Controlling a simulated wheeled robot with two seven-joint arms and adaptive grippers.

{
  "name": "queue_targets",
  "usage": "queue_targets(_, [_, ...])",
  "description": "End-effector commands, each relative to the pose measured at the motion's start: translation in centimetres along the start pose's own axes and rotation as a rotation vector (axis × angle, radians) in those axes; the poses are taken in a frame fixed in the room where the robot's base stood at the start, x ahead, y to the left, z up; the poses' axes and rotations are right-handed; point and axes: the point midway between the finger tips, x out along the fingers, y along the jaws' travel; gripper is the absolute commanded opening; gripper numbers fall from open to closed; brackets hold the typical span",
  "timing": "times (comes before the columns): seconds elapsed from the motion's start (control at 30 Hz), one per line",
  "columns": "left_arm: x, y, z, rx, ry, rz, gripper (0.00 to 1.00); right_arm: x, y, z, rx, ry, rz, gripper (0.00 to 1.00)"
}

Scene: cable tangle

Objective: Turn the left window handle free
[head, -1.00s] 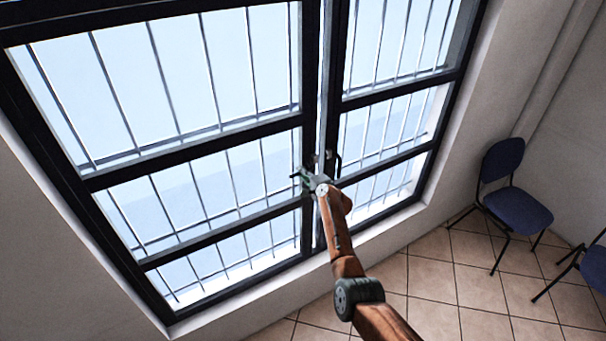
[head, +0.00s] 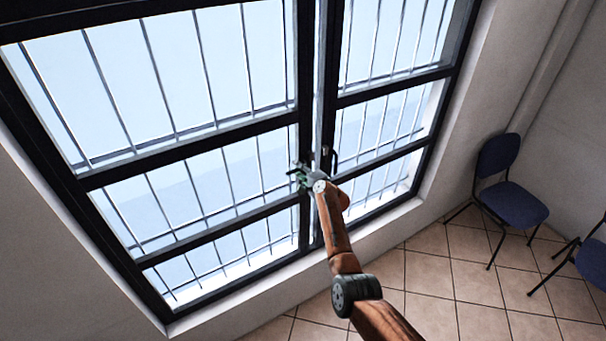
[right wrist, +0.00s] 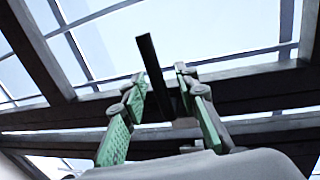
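The double window has dark frames, and its two leaves meet at the middle uprights (head: 306,80). My right gripper (head: 299,176) is at these uprights in the head view, at the left leaf's inner edge. In the right wrist view, my right gripper (right wrist: 159,80) has its green-padded fingers apart. A dark straight bar, which looks like the left window handle (right wrist: 150,62), stands between them, slightly tilted. I cannot tell whether the pads touch it. In the head view the gripper hides most of this handle. The dark right handle (head: 334,160) is just right of the gripper. My left gripper is not in view.
Light bars (head: 205,70) run behind the panes. A blue chair (head: 512,205) stands by the right wall, and part of another (head: 592,262) shows at the right edge. The tiled floor (head: 440,270) between window and chairs is clear.

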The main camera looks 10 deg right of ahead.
Motion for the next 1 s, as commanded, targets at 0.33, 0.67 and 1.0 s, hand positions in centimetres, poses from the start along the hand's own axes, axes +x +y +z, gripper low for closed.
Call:
queue_targets(0.33, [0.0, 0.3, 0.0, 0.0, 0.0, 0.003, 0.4, -3.1, 0.1, 0.0, 0.0, 0.002, -0.001, 0.28])
queue_targets(0.67, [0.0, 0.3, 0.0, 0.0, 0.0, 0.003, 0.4, -8.0, 0.1, 0.0, 0.001, 0.002, -0.001, 0.28])
queue_targets(1.0, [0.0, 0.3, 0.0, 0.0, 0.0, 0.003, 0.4, -11.5, 0.1, 0.0, 0.0, 0.001, 0.001, 0.28])
